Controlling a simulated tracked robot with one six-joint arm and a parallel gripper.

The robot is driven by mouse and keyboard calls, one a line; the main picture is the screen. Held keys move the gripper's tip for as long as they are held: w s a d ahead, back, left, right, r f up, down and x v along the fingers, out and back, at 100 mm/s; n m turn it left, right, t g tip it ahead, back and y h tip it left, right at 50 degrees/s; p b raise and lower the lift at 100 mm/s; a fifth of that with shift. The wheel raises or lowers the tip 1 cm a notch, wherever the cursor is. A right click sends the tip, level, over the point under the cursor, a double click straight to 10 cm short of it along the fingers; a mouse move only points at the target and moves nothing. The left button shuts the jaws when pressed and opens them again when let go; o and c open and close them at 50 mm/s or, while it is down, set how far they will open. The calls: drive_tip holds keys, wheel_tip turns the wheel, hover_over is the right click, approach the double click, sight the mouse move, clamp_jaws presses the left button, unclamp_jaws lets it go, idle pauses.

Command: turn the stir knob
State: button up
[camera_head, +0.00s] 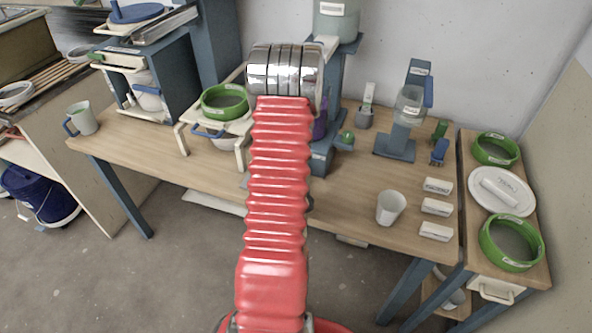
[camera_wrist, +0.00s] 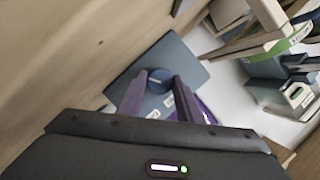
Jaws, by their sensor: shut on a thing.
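In the wrist view, a round dark blue knob (camera_wrist: 159,76), likely the stir knob, sits on a flat blue plate (camera_wrist: 190,75) with small white labels. My gripper (camera_wrist: 160,84) has its two purple fingers on either side of the knob and is shut on it. In the head view my red arm covers most of the gripper; only a bit of a purple finger (camera_head: 320,125) shows beside a blue stand (camera_head: 333,85). The stand carries a grey-green bucket (camera_head: 336,20). The knob is hidden there.
The wooden table (camera_head: 340,215) also holds a white cup (camera_head: 391,208), white labelled blocks (camera_head: 436,208), a second blue stand (camera_head: 394,148) with a clear jar, and a green ring (camera_head: 225,102) on a cream stand at left. The right side table (camera_head: 462,175) bears green rings and a white lid.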

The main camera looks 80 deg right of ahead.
drive_tip(key=shift+s+f+m, duration=0.1)
drive_tip(key=shift+f+m, duration=0.05)
drive_tip(key=shift+m, duration=0.25)
drive_tip(key=o, duration=1)
